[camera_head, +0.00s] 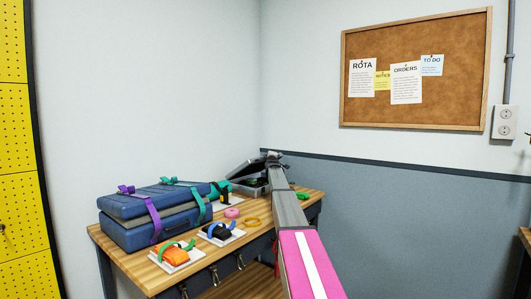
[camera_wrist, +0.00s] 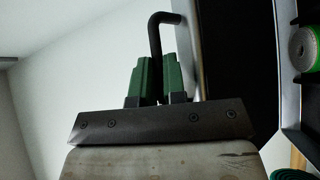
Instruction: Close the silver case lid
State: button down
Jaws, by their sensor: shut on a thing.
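The silver case (camera_head: 254,190) stands open at the back of the wooden table (camera_head: 262,212). Its lid (camera_head: 242,170) is raised and tilted, and my arm partly hides the case. In the wrist view the lid (camera_wrist: 205,70) shows as a grey edge beside a dark interior. A bent black handle (camera_wrist: 155,38) stands out from the lid's side. My gripper (camera_wrist: 158,72) has green fingers on both sides of this handle and is shut on it. In the head view my gripper (camera_head: 272,156) is small, at the lid's upper right.
A blue case (camera_head: 150,207) with purple and green straps lies on the table's left. In front are trays with orange (camera_head: 174,254) and black (camera_head: 220,232) strapped items. Pink (camera_head: 232,212) and yellow (camera_head: 251,221) rings lie near my arm. A wall is behind.

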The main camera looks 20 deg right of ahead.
notch_tip(320, 180, down, 9)
jog(key=s+d+m+t+h, duration=0.1)
jog(key=s+m, duration=0.1)
jog(key=m, duration=0.1)
jog(key=shift+s+d, duration=0.35)
jog(key=shift+d, duration=0.05)
jog(key=c, duration=1.5)
grip_release()
jog(key=shift+o, duration=0.2)
jog(key=shift+r, duration=0.1)
jog(key=s+a+h, duration=0.1)
jog(key=s+a, duration=0.2)
jog(key=s, duration=1)
jog(key=shift+t, duration=0.3)
